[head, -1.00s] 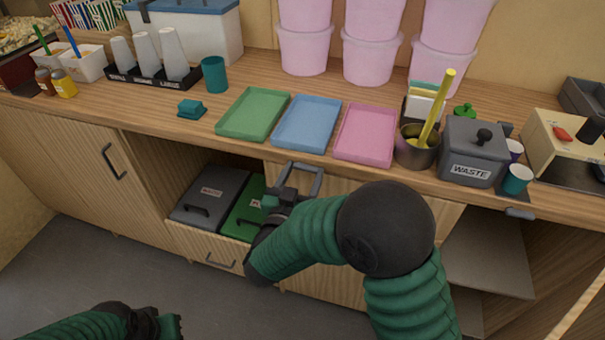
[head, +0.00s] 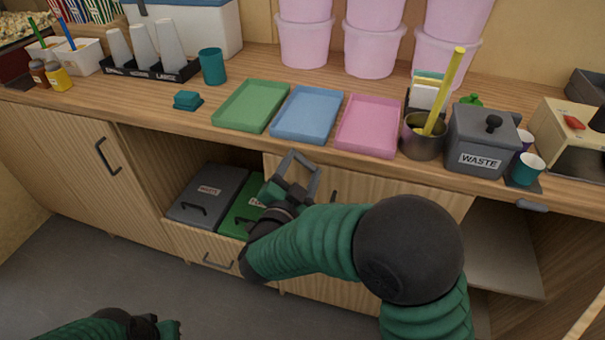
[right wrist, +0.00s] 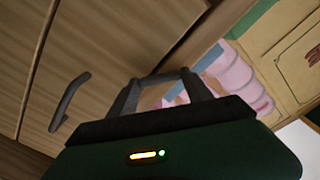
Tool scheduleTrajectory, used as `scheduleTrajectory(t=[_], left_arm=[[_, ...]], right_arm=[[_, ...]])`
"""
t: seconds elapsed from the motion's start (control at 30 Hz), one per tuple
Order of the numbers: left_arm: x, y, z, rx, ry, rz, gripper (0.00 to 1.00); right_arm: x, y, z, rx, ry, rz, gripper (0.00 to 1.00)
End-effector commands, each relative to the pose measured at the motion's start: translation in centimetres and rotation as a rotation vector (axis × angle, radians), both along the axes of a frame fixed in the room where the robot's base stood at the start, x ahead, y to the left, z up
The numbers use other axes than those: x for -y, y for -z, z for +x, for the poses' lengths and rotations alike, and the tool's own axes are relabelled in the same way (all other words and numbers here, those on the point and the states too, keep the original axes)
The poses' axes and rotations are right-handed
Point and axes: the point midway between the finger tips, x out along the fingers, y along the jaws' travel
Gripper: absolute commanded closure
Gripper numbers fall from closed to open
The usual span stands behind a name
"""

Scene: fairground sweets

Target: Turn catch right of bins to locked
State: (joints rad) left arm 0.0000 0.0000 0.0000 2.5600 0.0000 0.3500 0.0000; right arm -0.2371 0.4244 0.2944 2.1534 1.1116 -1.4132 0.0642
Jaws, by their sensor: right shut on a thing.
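My right gripper (head: 304,160) is in front of the cabinet front, just right of the bins. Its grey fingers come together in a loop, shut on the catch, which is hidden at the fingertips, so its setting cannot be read. In the right wrist view the fingers (right wrist: 162,78) rise above the dark gripper body. The grey-lidded bin (head: 207,190) and the green-lidded bin (head: 240,215) stand in the open pull-out, left of the gripper. My left gripper (head: 170,328) shows only partly at the bottom left edge, and its jaw is unclear.
Above is a wooden counter with green (head: 252,104), blue (head: 307,113) and pink trays (head: 368,125), and a grey waste box (head: 480,140). A dark door handle shows in the right wrist view (right wrist: 67,100). Open shelving (head: 500,250) is at the lower right.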

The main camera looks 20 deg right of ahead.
Motion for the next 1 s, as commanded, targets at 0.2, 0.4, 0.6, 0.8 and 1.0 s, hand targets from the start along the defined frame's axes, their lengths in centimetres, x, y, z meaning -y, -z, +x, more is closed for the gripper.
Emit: scheduleTrajectory(t=[0.2,0.4,0.6,0.8,1.0], left_arm=[[0.0,2.6,0.0,0.0,0.0,0.0,1.0],[0.0,4.7,0.0,0.0,0.0,0.0,1.0],[0.0,6.8,0.0,0.0,0.0,0.0,1.0],[0.0,8.7,0.0,0.0,0.0,0.0,1.0],[0.0,10.0,0.0,0.0,0.0,0.0,1.0]], right_arm=[[-0.3,1.1,0.1,0.108,-0.004,0.171,0.82],[-0.5,1.4,0.2,0.213,-0.003,0.329,0.82],[-0.8,1.7,0.4,0.316,-0.003,0.484,0.82],[-1.1,1.7,0.6,0.404,-0.003,0.617,0.82],[-1.2,1.7,0.7,0.469,-0.003,0.714,0.82]])
